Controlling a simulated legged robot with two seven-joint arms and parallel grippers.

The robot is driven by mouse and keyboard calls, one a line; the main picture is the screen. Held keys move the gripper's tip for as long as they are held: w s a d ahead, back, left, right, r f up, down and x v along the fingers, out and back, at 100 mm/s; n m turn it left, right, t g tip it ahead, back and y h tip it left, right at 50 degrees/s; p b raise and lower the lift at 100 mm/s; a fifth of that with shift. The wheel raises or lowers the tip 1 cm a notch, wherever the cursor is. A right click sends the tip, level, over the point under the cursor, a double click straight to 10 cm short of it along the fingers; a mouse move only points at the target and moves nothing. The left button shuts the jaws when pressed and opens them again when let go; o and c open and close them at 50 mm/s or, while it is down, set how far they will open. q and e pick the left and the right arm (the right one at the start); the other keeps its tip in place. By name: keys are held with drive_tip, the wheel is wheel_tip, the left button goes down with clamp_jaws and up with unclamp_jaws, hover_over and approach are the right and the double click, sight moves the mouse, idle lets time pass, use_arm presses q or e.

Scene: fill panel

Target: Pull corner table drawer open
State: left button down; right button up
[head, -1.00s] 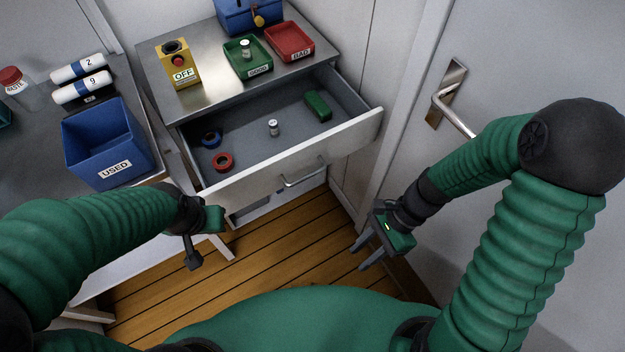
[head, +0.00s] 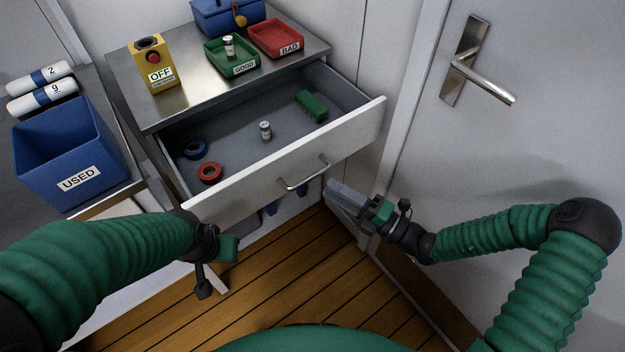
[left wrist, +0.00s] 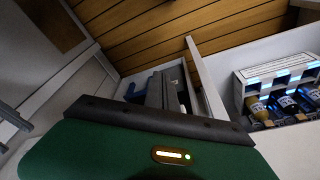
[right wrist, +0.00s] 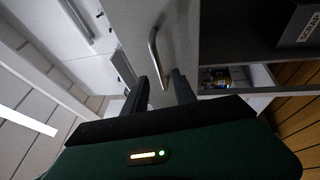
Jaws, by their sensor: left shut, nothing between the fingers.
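The corner table (head: 190,85) has its drawer (head: 240,150) pulled out, showing the inside. Its pale front carries a metal bar handle (head: 303,175). My right gripper (head: 335,198) is right of and below the handle, fingers pointing left. In the right wrist view the handle (right wrist: 153,45) rises just beyond the gap between its two spread fingers (right wrist: 163,88); contact cannot be told. My left gripper (head: 228,248) is below and left of the drawer front, its fingers mostly hidden in the head view. In the left wrist view its fingers (left wrist: 165,90) are together and empty.
A yellow OFF box (head: 155,65) and trays stand on top. A USED bin (head: 70,160) is at left, a door handle (head: 480,80) at right.

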sight(311, 179)
drive_tip(key=b+x, duration=0.1)
drive_tip(key=x, duration=0.5)
drive_tip(key=shift+w+a, duration=0.1)
drive_tip(key=shift+a, duration=0.3)
drive_tip(key=shift+c, duration=0.4)
clamp_jaws()
drive_tip(key=shift+f, duration=0.1)
idle(0.4)
